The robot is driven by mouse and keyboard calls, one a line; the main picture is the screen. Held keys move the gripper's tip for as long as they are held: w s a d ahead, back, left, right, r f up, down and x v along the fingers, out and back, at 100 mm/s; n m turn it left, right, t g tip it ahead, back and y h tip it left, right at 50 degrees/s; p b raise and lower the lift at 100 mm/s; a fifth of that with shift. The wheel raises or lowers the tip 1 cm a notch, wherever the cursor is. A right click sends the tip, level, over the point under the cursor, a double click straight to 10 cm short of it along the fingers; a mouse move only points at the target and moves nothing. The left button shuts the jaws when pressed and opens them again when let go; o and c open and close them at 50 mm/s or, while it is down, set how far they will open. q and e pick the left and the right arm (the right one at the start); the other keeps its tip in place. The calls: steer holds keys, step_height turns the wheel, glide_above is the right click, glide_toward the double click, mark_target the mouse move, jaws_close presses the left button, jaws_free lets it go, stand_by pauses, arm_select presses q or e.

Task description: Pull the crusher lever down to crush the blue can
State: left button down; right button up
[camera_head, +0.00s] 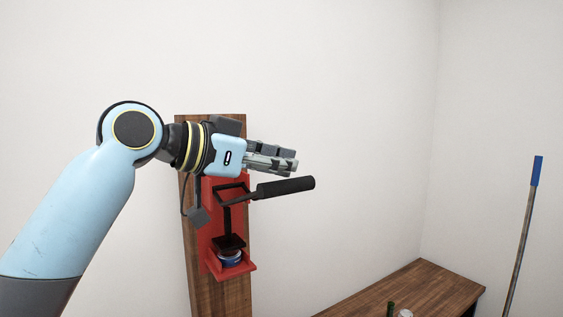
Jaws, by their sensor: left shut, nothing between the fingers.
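The red can crusher (211,234) is mounted on an upright wooden board (239,297) against the wall. Its lever (287,187) has a black grip and points to the right, tilted slightly upward. The blue can (229,260) sits low in the crusher, under the dark press plate (229,243); only a short part of it shows. My left gripper (296,163) is shut and empty, just above the lever's black grip. I cannot tell whether it touches the grip. My left arm hides the upper part of the board. My right gripper is not in view.
A wooden table (420,287) stands at the lower right, with a green bottle (390,309) and a pale object (405,313) at its near edge. A pole with a blue end (537,171) leans at the far right. The space right of the lever is clear.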

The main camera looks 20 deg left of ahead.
arm_select(q)
steer(key=shift+f, duration=0.1)
step_height(320, 180, down, 9)
steer(key=s+d+m+b, duration=0.1)
steer(key=b, duration=0.5)
steer(key=shift+s+d+m+t+y, duration=0.15)
steer(key=shift+d+m+t+y, duration=0.15)
steer(key=shift+m, duration=0.1)
steer(key=shift+r, duration=0.2)
